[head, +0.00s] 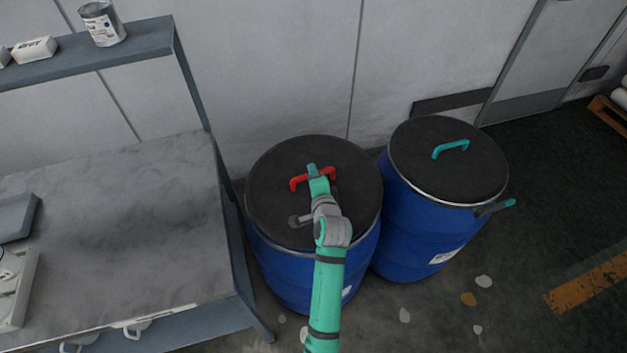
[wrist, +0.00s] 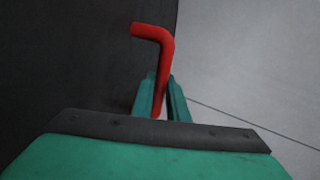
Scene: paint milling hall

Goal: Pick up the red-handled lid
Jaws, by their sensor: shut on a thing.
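The red-handled lid (head: 275,200) is a dark round disc on top of the left blue drum (head: 285,268). Its red handle (head: 298,182) stands up near the middle of the lid, and my gripper (head: 317,175) is at it. In the wrist view the red handle (wrist: 152,32) runs down between the two green fingers of my gripper (wrist: 160,98), which are shut on it. The lid's dark surface (wrist: 70,60) fills the left of the wrist view. In the head view the lid appears to sit on the drum; my arm hides part of its front.
A second blue drum (head: 415,235) with a dark lid (head: 420,160) and green handle (head: 450,148) stands close at the right. A metal bench (head: 120,230) with a shelf (head: 75,55) is at the left. The wall is just behind. Open floor lies at the right.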

